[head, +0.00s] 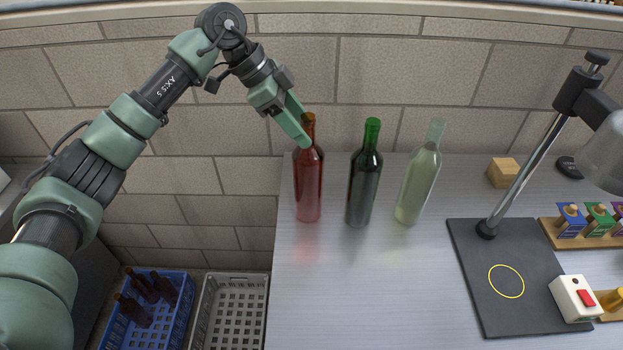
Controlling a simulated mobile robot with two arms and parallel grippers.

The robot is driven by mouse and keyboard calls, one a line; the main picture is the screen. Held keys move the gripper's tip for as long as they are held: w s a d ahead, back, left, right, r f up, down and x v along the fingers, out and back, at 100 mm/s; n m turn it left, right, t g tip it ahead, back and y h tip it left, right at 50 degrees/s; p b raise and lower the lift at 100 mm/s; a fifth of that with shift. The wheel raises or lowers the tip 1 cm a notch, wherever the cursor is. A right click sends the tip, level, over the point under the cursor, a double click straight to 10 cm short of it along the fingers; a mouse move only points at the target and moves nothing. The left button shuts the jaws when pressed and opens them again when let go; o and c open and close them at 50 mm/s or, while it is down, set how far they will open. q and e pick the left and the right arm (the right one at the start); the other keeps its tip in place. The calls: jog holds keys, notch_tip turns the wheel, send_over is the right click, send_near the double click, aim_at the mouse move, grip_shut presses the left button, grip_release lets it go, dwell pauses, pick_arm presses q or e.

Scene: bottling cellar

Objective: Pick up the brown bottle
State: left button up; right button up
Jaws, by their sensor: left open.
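The brown bottle (308,190), reddish-brown with an amber neck, stands upright at the left end of the table. My left gripper (300,136) comes down from the upper left, and its fingers are at the bottle's neck and shoulder, covering part of the neck's left side. It is open; I see it mostly from one side, so I cannot tell whether the neck is between the fingers or behind them. My right gripper is not in view.
A dark green bottle (364,180) and a clear bottle (418,182) stand to the right on the table (370,290). A lamp stand on a black plate (480,310), a wooden block (503,172) and a switch box (575,299) are farther right. A blue crate (178,318) with brown bottles and an empty grey crate (205,322) are lower left.

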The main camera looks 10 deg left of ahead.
aim_at(313, 139)
pick_arm(q)
jog(key=p+x, duration=0.2)
jog(key=x, duration=0.2)
jog(key=shift+w+d+f, duration=0.15)
jog(key=shift+d, duration=0.2)
jog(key=shift+w+d+f, duration=0.1)
jog(key=shift+d+f, duration=0.05)
jog(key=shift+f, duration=0.15)
grip_shut()
dwell(0.7)
jog(key=shift+r, duration=0.1)
